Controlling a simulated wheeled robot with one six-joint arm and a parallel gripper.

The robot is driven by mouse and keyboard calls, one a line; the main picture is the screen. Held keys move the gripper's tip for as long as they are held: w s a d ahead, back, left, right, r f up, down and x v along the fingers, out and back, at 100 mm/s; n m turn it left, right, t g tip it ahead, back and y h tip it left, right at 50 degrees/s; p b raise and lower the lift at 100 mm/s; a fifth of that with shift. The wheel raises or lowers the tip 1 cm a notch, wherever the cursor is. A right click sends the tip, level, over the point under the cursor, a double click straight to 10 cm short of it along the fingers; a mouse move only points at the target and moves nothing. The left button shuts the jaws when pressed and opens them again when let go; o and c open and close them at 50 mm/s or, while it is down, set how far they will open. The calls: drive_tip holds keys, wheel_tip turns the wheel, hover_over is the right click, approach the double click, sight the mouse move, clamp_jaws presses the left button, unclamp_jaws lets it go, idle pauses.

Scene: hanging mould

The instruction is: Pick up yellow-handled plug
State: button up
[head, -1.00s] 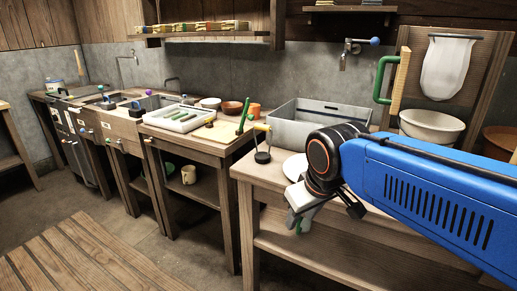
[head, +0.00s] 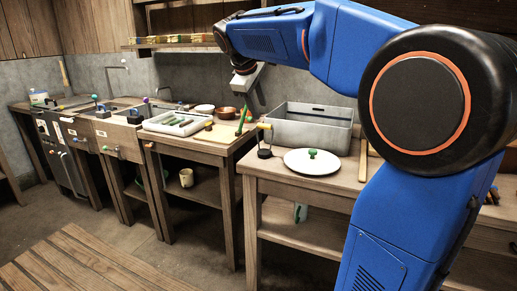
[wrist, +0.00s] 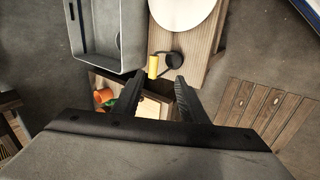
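My gripper (wrist: 156,82) is open and empty. In the head view my gripper (head: 244,80) hangs from the raised arm, above and slightly left of the plug.
A grey bin (head: 310,128) stands behind the plug. A white plate with a green knob (head: 312,160) lies to its right. A shelf (head: 185,42) runs along the wall above.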

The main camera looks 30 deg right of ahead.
sight(264, 125)
drive_tip(key=x, duration=0.7)
drive_tip(key=w+x, duration=0.1)
drive_tip(key=x, duration=0.3)
drive_tip(key=shift+w+d+r, duration=0.15)
drive_tip(key=shift+w, duration=0.05)
drive_tip(key=shift+w+x, duration=0.2)
drive_tip(key=shift+x, duration=2.7)
drive_tip(key=shift+d+r, duration=0.1)
drive_tip(key=shift+r, duration=0.05)
clamp_jaws()
